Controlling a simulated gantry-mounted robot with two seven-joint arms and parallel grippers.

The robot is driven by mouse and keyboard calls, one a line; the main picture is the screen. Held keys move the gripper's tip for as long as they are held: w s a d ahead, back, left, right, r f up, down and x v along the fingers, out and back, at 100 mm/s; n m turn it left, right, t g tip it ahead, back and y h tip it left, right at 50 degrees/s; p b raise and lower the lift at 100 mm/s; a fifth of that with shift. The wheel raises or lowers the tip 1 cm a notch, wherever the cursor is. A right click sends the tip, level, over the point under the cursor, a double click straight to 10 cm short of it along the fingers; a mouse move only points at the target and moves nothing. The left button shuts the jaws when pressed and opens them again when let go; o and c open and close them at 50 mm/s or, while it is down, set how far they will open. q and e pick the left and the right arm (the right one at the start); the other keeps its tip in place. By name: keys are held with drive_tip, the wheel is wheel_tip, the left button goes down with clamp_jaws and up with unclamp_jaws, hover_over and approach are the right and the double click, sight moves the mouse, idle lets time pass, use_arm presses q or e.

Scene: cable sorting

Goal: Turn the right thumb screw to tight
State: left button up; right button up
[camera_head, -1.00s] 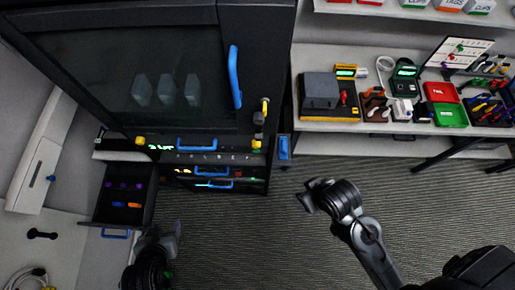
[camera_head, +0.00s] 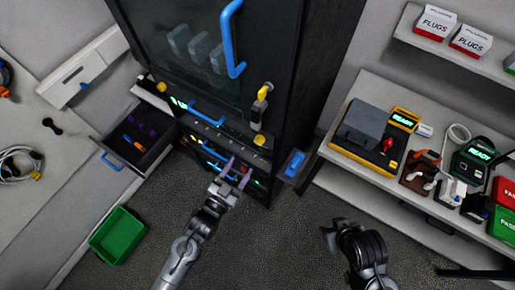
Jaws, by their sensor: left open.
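The rack cabinet's front strip carries two yellow knobs that look like thumb screws. The right thumb screw (camera_head: 260,140) is at the strip's right end, below a yellow-and-black latch (camera_head: 262,95). The left thumb screw (camera_head: 162,87) is at the other end. Whether either is tight cannot be told. My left gripper (camera_head: 236,172) is open and empty, with fingers pointing at the rack front, below and left of the right thumb screw and apart from it. My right gripper (camera_head: 328,236) hangs over the floor to the right, away from the rack; its jaws are too dark to read.
An open drawer (camera_head: 145,157) with small coloured parts sticks out on the left. A green bin (camera_head: 119,236) is below it. A blue-handled glass door (camera_head: 195,30) sits above the strip. A blue box (camera_head: 293,164) juts from the rack's right side. A workbench (camera_head: 335,157) with devices is at right.

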sight(258, 143)
use_arm(q)
drive_tip(key=p+x, duration=0.1)
drive_tip(key=x, duration=0.9)
drive_tip(key=shift+d+r, duration=0.1)
drive_tip(key=shift+d, duration=0.25)
drive_tip(key=shift+c, duration=0.3)
drive_tip(key=c, duration=1)
